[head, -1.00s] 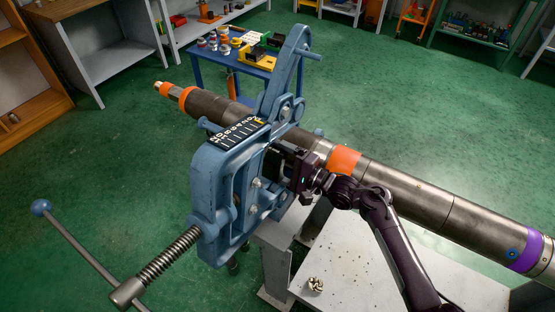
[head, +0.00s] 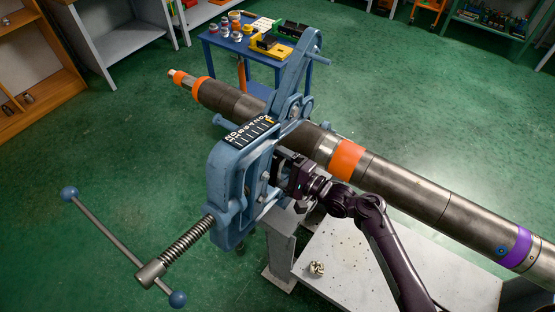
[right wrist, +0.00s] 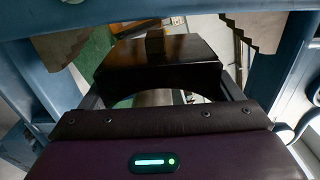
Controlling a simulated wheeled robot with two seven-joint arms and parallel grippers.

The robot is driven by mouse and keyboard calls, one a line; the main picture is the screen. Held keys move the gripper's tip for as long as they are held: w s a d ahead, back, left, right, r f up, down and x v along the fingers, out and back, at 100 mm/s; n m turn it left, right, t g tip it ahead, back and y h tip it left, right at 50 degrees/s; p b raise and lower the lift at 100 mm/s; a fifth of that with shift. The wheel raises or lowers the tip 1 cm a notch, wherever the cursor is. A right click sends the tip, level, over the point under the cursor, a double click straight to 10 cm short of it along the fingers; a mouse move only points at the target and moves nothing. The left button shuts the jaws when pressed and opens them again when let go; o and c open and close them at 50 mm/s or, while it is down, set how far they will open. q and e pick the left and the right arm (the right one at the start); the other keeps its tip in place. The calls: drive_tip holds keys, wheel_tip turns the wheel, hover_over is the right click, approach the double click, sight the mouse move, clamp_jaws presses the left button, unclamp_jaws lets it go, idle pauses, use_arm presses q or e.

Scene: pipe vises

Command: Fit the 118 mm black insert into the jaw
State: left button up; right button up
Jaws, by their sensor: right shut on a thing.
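The blue pipe vise (head: 228,185) stands at the middle of the head view, with a long dark pipe (head: 410,190) running through it. My right gripper (head: 285,170) reaches into the vise from the right, below the pipe. In the right wrist view my right gripper (right wrist: 160,92) is shut on the black insert (right wrist: 158,55), a dark block with a curved underside. The insert sits between the blue frame sides, with stepped jaw pieces (right wrist: 60,45) to its left and right. The frames do not show whether it touches its seat. My left gripper is out of view.
A blue side table (head: 225,48) behind the vise carries small cans and yellow, black and green items. A grey bench (head: 380,265) below holds a small metal part (head: 316,268). The vise screw handle (head: 110,230) sticks out front left. Green floor is open around.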

sight(277, 176)
drive_tip(key=shift+p, duration=0.65)
idle(1.5)
drive_tip(key=shift+s+a+r+p, duration=0.2)
drive_tip(key=shift+s+a+p, duration=0.25)
drive_tip(key=shift+s+p, duration=0.15)
drive_tip(key=shift+s+a+r+p, duration=0.15)
drive_tip(key=shift+s+a+p, duration=0.3)
drive_tip(key=shift+p, duration=0.1)
idle(0.5)
drive_tip(key=o, duration=0.9)
drive_tip(key=shift+s, duration=0.15)
drive_tip(key=shift+s+d+f, duration=0.1)
drive_tip(key=shift+d, duration=0.15)
drive_tip(key=b+v, duration=0.1)
drive_tip(key=v, duration=0.6)
drive_tip(key=shift+s+b, duration=0.15)
drive_tip(key=shift+b, duration=0.25)
